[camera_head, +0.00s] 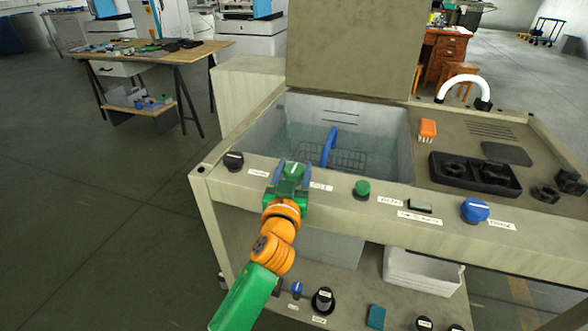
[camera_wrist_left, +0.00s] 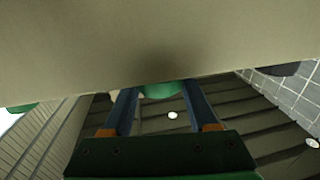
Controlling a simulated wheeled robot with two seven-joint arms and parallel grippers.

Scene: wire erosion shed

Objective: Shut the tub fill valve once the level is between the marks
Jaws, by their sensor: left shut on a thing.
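The grey tub (camera_head: 398,150) is set into the bench top and holds clear water (camera_head: 300,140) with a wire basket in it. Two dark level marks (camera_head: 340,117) show on its back wall; the water's edge looks near or below the lower one, but I cannot tell exactly. My left gripper (camera_head: 291,172) is at the tub's front rail, shut on a green knob that its fingers mostly hide. The left wrist view shows the green knob (camera_wrist_left: 160,90) between the blue fingers (camera_wrist_left: 160,103). The rail labels are too small to read. My right gripper is not in view.
Along the rail are a black knob (camera_head: 234,160), another green knob (camera_head: 362,188) and a blue knob (camera_head: 475,210). A raised panel (camera_head: 350,50) stands behind the tub. More knobs and a white bin (camera_head: 420,272) are on the lower shelf. Open floor lies left.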

